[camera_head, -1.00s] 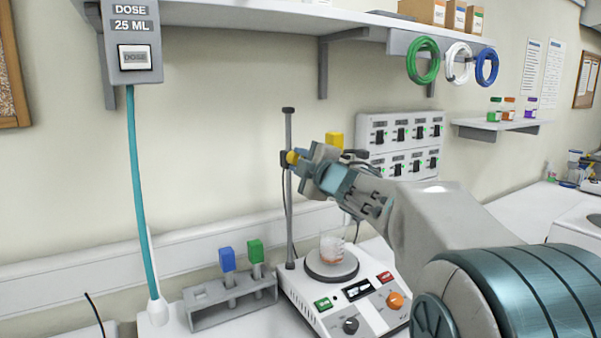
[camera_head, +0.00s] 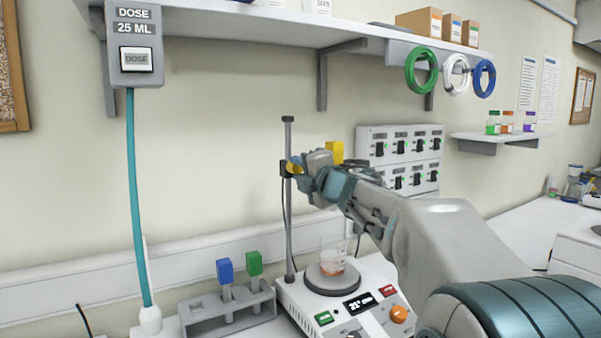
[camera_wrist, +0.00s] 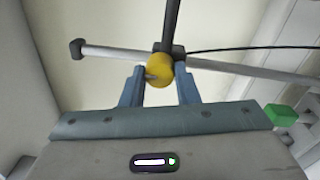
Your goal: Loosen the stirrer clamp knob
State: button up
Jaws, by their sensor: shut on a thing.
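The yellow clamp knob (camera_head: 292,168) sits on a dark clamp on the upright metal rod (camera_head: 288,220) behind the hot plate stirrer (camera_head: 350,309). In the wrist view the knob (camera_wrist: 159,69) lies between the tips of my two blue fingers, beside the dark clamp (camera_wrist: 172,49) and the rod (camera_wrist: 110,53). My gripper (camera_head: 300,165) is shut on the knob, coming from the right. In the head view the fingers partly hide the knob and clamp. A beaker (camera_head: 332,256) with some orange-red liquid stands on the round plate.
A rack (camera_head: 228,310) with a blue-topped and a green-topped item stands left of the stirrer. A yellow block (camera_head: 334,151) shows behind my gripper. A grey switch panel (camera_head: 400,150) is on the wall. A shelf (camera_head: 270,28) with coiled tubes hangs above.

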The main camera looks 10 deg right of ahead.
jog(key=o, duration=1)
jog(key=shift+s, duration=0.1)
jog(key=v, duration=1.3)
jog(key=shift+s+d, duration=0.15)
jog(key=shift+s, duration=0.1)
